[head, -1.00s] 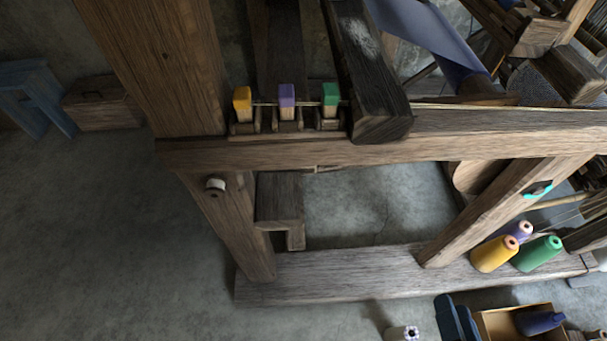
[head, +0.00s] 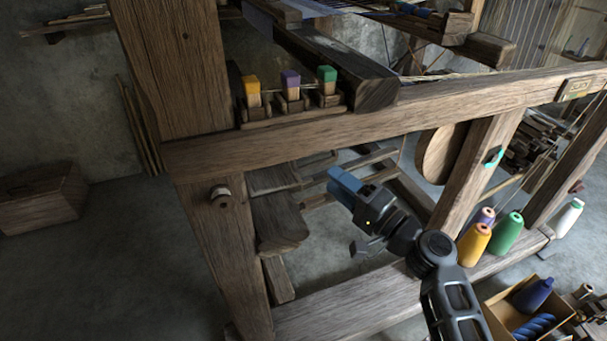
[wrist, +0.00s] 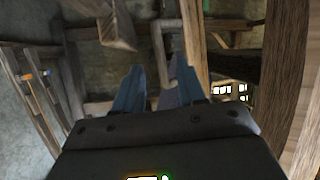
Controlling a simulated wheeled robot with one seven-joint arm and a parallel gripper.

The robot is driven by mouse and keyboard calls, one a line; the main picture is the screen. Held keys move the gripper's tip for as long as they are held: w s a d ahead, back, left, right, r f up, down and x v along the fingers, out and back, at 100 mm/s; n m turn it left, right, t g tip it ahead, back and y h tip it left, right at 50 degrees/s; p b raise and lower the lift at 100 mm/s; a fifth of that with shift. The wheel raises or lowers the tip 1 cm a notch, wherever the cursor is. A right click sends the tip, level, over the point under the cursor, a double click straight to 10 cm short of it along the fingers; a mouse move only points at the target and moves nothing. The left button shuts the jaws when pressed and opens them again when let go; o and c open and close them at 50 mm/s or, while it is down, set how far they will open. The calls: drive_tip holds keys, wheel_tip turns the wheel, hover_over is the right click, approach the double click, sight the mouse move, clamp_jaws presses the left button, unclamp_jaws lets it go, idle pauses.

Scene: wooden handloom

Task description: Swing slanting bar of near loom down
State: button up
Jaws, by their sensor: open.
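The near loom is a heavy wooden frame with a long top beam (head: 420,108) and a lower rail (head: 340,300). A slanting bar (head: 475,165) with a teal-marked dark fitting (head: 494,156) runs between them on the right. A thick dark beam (head: 345,65) also slants across the top; I cannot tell which of the two the task means. My gripper (head: 343,186) is in front of the frame's opening, below the top beam and left of the teal-marked bar. In the wrist view its two blue fingers (wrist: 157,85) are apart, with nothing seen between them.
Yellow, purple and green topped pegs (head: 290,86) stand on the top beam. Thread cones (head: 475,243) stand on the lower rail, right of my arm. A cardboard box (head: 545,310) with blue items is at lower right. Open floor (head: 120,270) lies to the left.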

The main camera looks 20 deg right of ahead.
sight(315, 163)
drive_tip(key=x, duration=0.7)
drive_tip(key=shift+w, duration=0.15)
drive_tip(key=shift+c, duration=0.5)
clamp_jaws()
drive_tip(key=shift+f, duration=0.1)
